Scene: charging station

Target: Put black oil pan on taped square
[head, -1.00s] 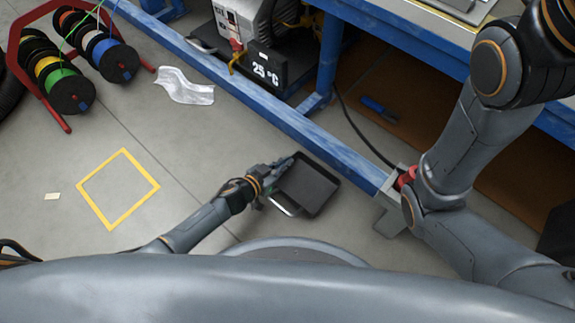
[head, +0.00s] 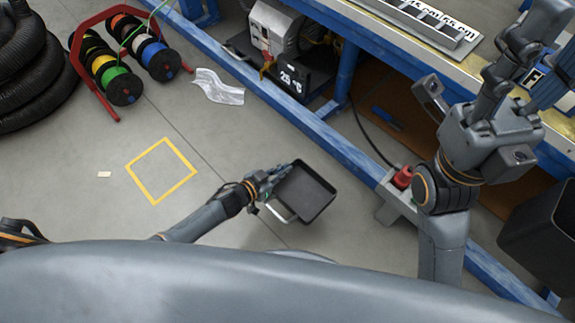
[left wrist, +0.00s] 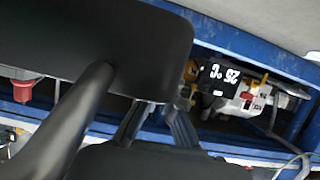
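The black oil pan (head: 312,190) is a square tray at the centre of the head view, beside the blue bench rail. My left gripper (head: 274,180) is at its left edge and appears shut on it. The fingertips are partly hidden by the pan. In the left wrist view the pan (left wrist: 110,35) fills the upper left, close to the gripper fingers (left wrist: 155,125). The taped square (head: 132,168) is a yellow outline on the floor, left of the pan, with nothing inside. My right gripper (head: 515,75) is raised at the upper right over the bench; its finger opening is unclear.
The blue bench rail (head: 290,112) runs diagonally behind the pan. Cable reels (head: 122,85) on a red stand, a black hose (head: 30,95) and a crumpled clear sheet (head: 220,88) lie farther back. The grey floor between the pan and the taped square is open.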

